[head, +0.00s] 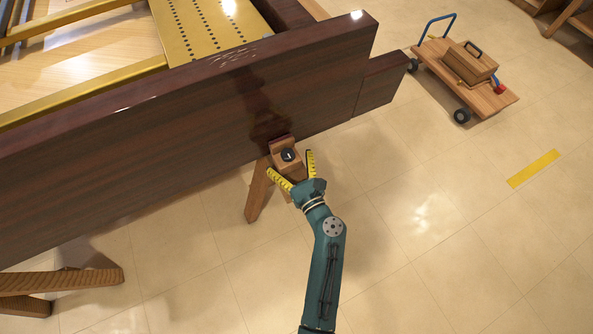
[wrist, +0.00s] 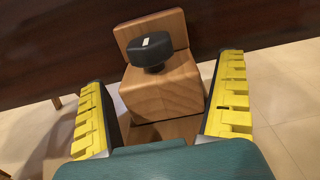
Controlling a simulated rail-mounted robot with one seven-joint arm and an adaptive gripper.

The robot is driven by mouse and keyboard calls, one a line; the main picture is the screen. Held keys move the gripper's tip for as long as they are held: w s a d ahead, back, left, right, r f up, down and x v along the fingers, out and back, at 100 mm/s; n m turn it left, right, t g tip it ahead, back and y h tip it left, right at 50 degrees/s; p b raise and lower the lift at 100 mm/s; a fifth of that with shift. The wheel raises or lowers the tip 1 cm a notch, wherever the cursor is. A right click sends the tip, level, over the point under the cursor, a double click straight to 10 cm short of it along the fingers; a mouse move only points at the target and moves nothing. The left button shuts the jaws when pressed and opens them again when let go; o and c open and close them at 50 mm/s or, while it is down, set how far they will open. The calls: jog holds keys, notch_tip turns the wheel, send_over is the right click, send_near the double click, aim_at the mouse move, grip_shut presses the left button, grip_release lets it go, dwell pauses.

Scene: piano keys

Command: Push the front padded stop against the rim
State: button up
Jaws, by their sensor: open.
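The front padded stop is a wooden block with a black knob (head: 285,153) and an upright wooden plate at its back. It stands at the outer face of the dark red-brown rim (head: 190,125). In the wrist view the stop (wrist: 165,95) sits between my fingers, with the rim (wrist: 60,50) behind its plate. I cannot tell whether the plate touches the rim, and no pad shows. My gripper (head: 290,163) is open, its yellow ridged fingers on either side of the block. It also shows in the wrist view (wrist: 162,85), holding nothing.
A wooden trestle leg (head: 257,192) stands below the stop, and another wooden support (head: 60,281) is at lower left. A gold plate (head: 205,30) lies inside the rim. A wheeled cart with a box (head: 470,65) stands at upper right. Tiled floor (head: 430,220) is clear at right.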

jog(key=v, duration=1.1)
jog(key=shift+s, duration=0.25)
jog(key=shift+d+f, duration=0.1)
